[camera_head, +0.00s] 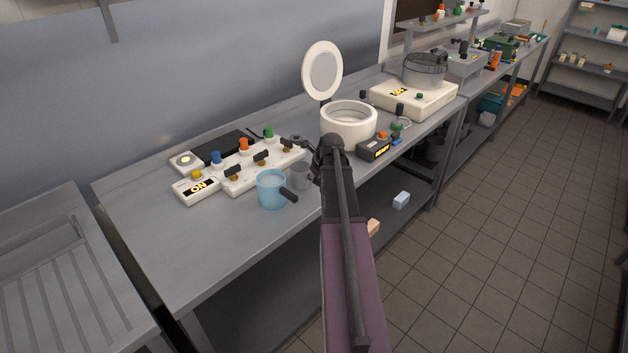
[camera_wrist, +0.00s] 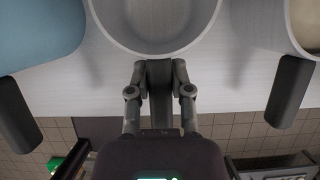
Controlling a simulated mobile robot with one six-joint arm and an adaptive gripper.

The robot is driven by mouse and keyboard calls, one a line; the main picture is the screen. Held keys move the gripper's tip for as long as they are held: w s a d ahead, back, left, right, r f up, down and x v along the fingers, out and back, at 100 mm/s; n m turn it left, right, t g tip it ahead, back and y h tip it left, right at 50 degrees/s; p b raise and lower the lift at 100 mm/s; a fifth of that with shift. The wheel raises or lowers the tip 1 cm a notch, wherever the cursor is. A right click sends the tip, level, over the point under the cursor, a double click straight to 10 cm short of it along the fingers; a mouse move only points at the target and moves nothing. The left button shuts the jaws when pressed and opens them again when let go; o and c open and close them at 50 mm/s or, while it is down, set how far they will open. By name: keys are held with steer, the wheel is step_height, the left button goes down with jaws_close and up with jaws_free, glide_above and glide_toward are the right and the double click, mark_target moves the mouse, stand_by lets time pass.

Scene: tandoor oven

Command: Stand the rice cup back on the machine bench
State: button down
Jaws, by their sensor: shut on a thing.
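A grey open cup, seemingly the rice cup (camera_head: 299,176), is upright at the bench's front edge, just left of my gripper (camera_head: 314,166). In the wrist view the cup (camera_wrist: 158,42) fills the top middle and looks empty. Its dark handle is between the fingers of my gripper (camera_wrist: 160,68), which is shut on it. I cannot tell whether the cup's base touches the machine bench (camera_head: 180,237). A light blue cup (camera_head: 268,189) with a dark handle stands close on its left; it also shows in the wrist view (camera_wrist: 35,35).
A pale cup with a dark handle (camera_wrist: 290,90) is at the wrist view's right. A white control box with knobs (camera_head: 262,172) and an "ON" box (camera_head: 196,190) are behind the cups. A white round pot (camera_head: 348,128) with raised lid is right. The front-left bench is clear.

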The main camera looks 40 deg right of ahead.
steer(key=shift+f, duration=0.2)
steer(key=c, duration=0.5)
jaws_free()
steer(key=shift+r, duration=0.1)
steer(key=shift+c, duration=0.2)
steer(key=shift+r, duration=0.15)
steer(key=p+v, duration=1.1)
steer(key=v, duration=0.1)
stand_by(0.6)
